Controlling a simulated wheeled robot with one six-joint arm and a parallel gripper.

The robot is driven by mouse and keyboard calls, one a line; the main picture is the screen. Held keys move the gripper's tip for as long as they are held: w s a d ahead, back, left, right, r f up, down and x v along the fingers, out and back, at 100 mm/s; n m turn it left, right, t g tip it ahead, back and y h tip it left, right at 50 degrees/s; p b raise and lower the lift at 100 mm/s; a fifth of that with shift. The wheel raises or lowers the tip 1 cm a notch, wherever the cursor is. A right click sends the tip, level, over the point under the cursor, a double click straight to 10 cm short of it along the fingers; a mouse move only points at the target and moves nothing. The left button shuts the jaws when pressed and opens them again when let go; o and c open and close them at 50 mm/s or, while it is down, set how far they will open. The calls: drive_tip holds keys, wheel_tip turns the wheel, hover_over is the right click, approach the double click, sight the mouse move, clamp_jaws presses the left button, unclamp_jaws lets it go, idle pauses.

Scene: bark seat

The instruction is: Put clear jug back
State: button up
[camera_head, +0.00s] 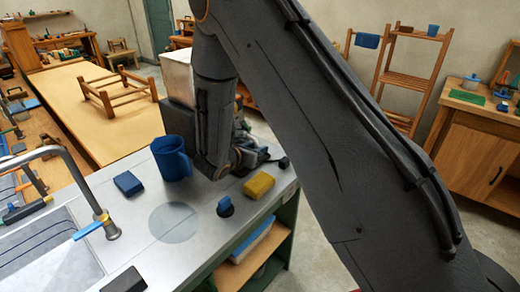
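A blue jug (171,158) with a handle stands upright near the back of the metal counter (140,205). It looks blue, and I see no plainly clear jug. A pale grey, round, flat-looking patch (174,222) lies on the counter in front of it. My gripper (247,158) is low over the counter's back right, to the right of the jug and apart from it. My own arm and dark parts crowd the view there. The fingers are too small and dark to tell whether they are open or hold anything.
A blue sponge (128,184), a yellow sponge (258,186) and a small blue-topped dark item (225,206) lie around the patch. A tap (104,225) and sink (50,255) are at left. A wooden frame (112,92) sits on the bench behind.

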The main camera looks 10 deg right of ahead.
drive_tip(key=b+v, duration=0.2)
drive_tip(key=v, duration=0.7)
drive_tip(key=s+d+m+g, duration=0.2)
drive_tip(key=d, duration=0.1)
drive_tip(key=s+d+m+g, duration=0.1)
drive_tip(key=s+d, duration=0.1)
drive_tip(key=shift+s+d+m+h, duration=0.15)
drive_tip(key=shift+d+m+h, duration=0.05)
drive_tip(key=shift+m+h, duration=0.1)
drive_tip(key=s+d+f+m+g+y, duration=0.1)
drive_tip(key=s+d+m+g+y, duration=0.15)
drive_tip(key=s+m, duration=0.4)
drive_tip(key=s+d+m+g+y, duration=0.25)
drive_tip(key=s+m+g, duration=0.2)
drive_tip(key=s, duration=0.35)
drive_tip(key=s+a+r+m+t+y, duration=0.1)
drive_tip(key=s+a+r+m+y, duration=0.1)
drive_tip(key=m, duration=1)
drive_tip(key=s+a+y, duration=0.1)
drive_tip(key=s+y, duration=0.1)
drive_tip(key=s, duration=0.1)
drive_tip(key=shift+r+m+t+y, duration=0.3)
drive_tip(key=shift+m+y, duration=0.1)
